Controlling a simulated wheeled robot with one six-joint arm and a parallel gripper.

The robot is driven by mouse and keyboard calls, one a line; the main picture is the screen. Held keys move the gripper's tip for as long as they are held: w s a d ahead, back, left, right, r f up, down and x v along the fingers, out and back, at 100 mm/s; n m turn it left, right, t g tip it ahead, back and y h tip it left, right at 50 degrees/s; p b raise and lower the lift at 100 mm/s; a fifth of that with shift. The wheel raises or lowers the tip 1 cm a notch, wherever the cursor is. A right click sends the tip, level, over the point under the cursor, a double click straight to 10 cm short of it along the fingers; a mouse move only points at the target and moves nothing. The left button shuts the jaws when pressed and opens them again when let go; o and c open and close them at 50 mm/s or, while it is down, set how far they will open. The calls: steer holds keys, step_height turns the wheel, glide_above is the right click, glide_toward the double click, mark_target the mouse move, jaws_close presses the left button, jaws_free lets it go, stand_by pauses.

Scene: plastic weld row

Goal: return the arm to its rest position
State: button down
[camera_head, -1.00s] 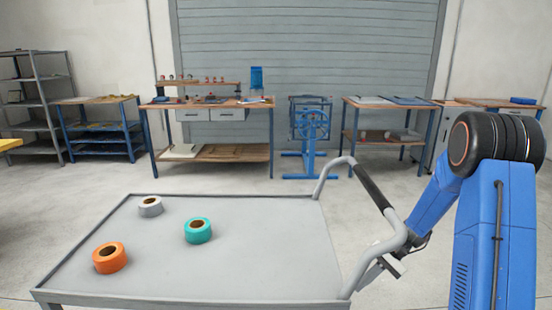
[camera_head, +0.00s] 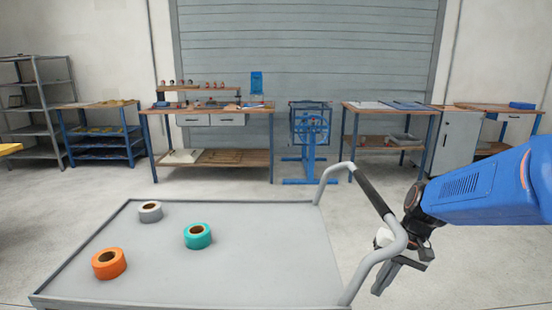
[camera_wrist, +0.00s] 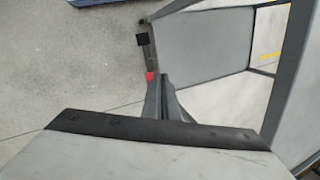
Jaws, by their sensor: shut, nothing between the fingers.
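My gripper (camera_head: 380,287) hangs at the right of the head view, just outside the cart's handle, with its fingers pointing down and a little left. It is shut and empty. My blue arm reaches in from the right edge and lies nearly level. In the wrist view the closed fingers (camera_wrist: 164,98) show near the middle, over pale floor and grey framework. Nothing is held, and no object touches the fingertips that I can make out.
A grey cart (camera_head: 265,270) stands in front with an orange roll (camera_head: 109,264), a teal roll (camera_head: 198,236) and a grey roll (camera_head: 150,211). Its handle (camera_head: 372,190) rises close beside my gripper. Workbenches (camera_head: 220,160) and a blue stand (camera_head: 309,135) line the back; floor between is clear.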

steer(key=s+d+r+n+t+h, duration=0.1)
steer(key=s+r+t, duration=0.1)
steer(key=s, duration=0.6)
steer(key=s+d+r+n+t+h, duration=0.1)
steer(key=s+r+n+t+h, duration=0.1)
steer(key=s+r, duration=0.3)
steer(key=shift+s+t+h, duration=0.3)
steer(key=shift+s+t, duration=0.2)
steer(key=shift+s, duration=0.85)
